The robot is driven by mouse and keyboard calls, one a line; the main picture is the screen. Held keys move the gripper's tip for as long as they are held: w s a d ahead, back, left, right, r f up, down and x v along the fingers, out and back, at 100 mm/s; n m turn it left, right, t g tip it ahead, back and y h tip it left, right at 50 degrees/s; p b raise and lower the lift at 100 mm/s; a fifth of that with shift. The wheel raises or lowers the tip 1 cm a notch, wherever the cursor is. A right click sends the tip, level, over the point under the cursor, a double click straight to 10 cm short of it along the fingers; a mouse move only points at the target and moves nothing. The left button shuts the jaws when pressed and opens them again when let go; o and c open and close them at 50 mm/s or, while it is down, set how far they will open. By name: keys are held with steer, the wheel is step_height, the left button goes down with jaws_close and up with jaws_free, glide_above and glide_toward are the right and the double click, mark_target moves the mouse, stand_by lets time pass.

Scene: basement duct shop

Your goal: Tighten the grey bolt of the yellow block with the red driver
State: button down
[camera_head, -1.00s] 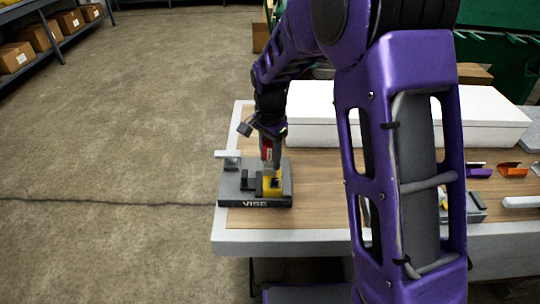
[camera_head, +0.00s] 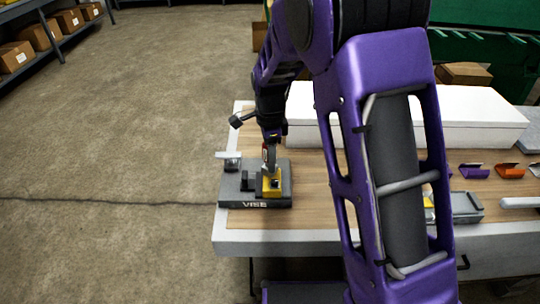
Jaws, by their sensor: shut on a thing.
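The yellow block (camera_head: 271,186) sits in the dark grey vise (camera_head: 230,198) at the front left corner of the workbench. The grey bolt cannot be made out at this size.
A long white box (camera_head: 440,115) lies along the back of the bench (camera_head: 310,190). Purple and orange pieces (camera_head: 511,171) and a grey tray (camera_head: 466,207) are at the right, partly behind my arm. Open floor lies to the left.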

stand_by(0.3)
steer(key=shift+r+m+p, duration=0.1)
steer(key=shift+m+p, duration=0.55)
steer(key=shift+m, duration=1.15)
steer(key=m, duration=0.2)
steer(key=shift+a+m, duration=0.1)
steer(key=shift+m, duration=0.6)
steer(key=m, duration=0.3)
steer(key=shift+m, duration=0.3)
